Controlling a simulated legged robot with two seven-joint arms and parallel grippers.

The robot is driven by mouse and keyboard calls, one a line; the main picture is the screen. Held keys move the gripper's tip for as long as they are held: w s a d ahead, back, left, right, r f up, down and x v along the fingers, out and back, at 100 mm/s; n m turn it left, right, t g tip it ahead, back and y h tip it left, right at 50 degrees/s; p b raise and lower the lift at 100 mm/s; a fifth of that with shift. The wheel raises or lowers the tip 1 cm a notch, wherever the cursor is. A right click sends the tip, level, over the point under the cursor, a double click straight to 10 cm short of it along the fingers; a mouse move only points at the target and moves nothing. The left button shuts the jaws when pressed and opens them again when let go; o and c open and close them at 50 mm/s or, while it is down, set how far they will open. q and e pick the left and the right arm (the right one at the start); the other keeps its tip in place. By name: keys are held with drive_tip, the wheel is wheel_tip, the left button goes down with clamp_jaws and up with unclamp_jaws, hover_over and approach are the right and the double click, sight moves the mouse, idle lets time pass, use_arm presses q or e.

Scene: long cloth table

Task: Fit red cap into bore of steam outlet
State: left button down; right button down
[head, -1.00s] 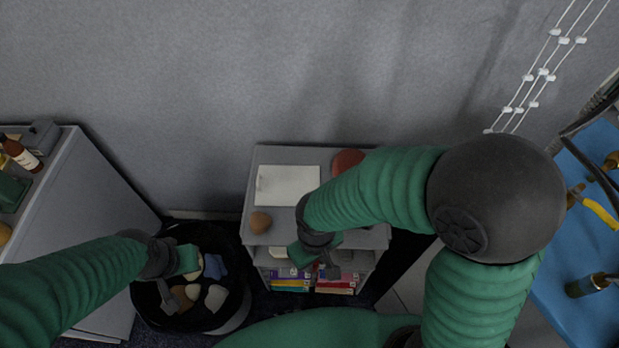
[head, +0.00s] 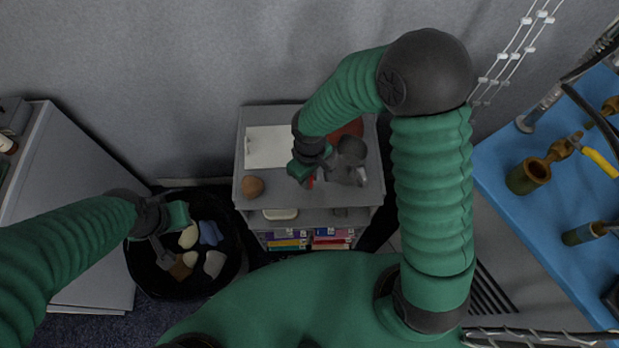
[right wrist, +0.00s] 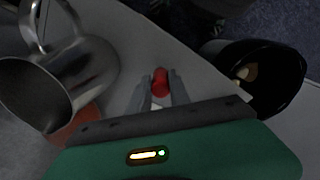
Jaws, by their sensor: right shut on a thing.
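The red cap (right wrist: 161,82) is between the fingertips of my right gripper (right wrist: 160,88) in the right wrist view. The right gripper (head: 308,182) is shut on it. In the head view a sliver of red cap (head: 311,183) shows over the grey shelf top. A brass fitting with an open round mouth (head: 528,175), which looks like the steam outlet, stands on the blue surface at the right, well apart from the cap. My left gripper (head: 165,258) is over the black bin; its jaw state is unclear.
The grey shelf unit (head: 250,210) bears a white sheet (head: 266,146), a brown round object (head: 253,187), a metal jug (right wrist: 40,85) and a reddish round object (head: 352,128). The black bin (head: 137,275) holds several pieces. A yellow-handled part (head: 600,162) is by the brass fitting on the blue table (head: 500,155).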

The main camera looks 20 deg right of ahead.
drive_tip(key=shift+f, duration=0.75)
drive_tip(key=shift+w+d+f, duration=0.1)
drive_tip(key=shift+w+f, duration=0.05)
drive_tip(key=c, duration=1.2)
unclamp_jaws()
